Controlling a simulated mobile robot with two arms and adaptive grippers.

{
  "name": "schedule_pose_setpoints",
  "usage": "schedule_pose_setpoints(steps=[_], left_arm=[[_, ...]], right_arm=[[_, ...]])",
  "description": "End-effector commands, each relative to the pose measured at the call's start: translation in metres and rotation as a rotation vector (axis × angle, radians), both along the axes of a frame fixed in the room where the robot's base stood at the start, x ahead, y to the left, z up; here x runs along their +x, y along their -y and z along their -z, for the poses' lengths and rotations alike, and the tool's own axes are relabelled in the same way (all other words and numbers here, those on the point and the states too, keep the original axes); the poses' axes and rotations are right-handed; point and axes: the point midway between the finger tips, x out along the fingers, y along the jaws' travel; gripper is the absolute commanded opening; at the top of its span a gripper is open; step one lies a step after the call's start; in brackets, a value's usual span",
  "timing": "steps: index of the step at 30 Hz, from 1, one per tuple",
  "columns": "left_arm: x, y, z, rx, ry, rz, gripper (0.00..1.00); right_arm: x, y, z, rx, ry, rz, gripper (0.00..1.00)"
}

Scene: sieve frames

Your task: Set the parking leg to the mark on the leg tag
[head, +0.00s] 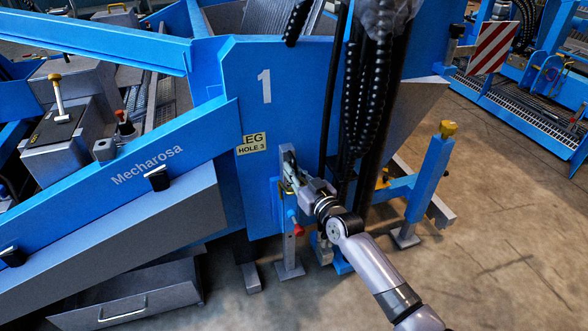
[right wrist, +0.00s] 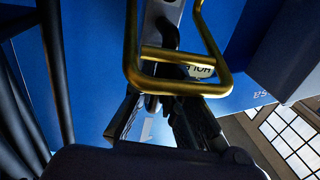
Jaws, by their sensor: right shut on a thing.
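The leg tag (head: 252,143) on the blue machine side has its left edge hidden; "EG" and "HOLE 3" can be read. Below it to the right stands the grey parking leg (head: 290,248), upright, with its foot plate low at the floor. A red knob (head: 293,215) shows at its side. My right gripper (head: 288,172) is at the top of the leg, shut on the gold handle, a bent loop (right wrist: 180,87) seen close in the right wrist view. The fingers hide part of it. The leg's holes cannot be made out. My left gripper is not in view.
Black hoses (head: 370,95) hang just right of my right gripper. A blue post with a yellow top (head: 428,180) stands further right. A grey drawer (head: 130,300) is at lower left. The floor at lower right is clear.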

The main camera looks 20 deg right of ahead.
Motion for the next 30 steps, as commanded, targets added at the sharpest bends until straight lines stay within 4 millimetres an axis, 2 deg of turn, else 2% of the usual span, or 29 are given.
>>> schedule_pose_setpoints(steps=[7, 8, 17, 26, 30], left_arm=[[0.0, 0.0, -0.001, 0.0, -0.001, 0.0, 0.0], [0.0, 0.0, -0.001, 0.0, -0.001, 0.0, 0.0], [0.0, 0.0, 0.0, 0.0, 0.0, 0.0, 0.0], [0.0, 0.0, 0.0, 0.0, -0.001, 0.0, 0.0], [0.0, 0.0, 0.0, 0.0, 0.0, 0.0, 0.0]], right_arm=[[0.0, 0.0, 0.0, -0.001, -0.002, 0.0, 0.0], [0.0, 0.0, 0.0, 0.0, -0.001, 0.0, 0.12], [0.0, 0.0, -0.002, 0.0, 0.001, 0.0, 0.31], [-0.001, 0.0, -0.002, 0.0, 0.002, 0.0, 0.31], [-0.012, 0.003, 0.0, 0.0, 0.0, -0.001, 0.31]])
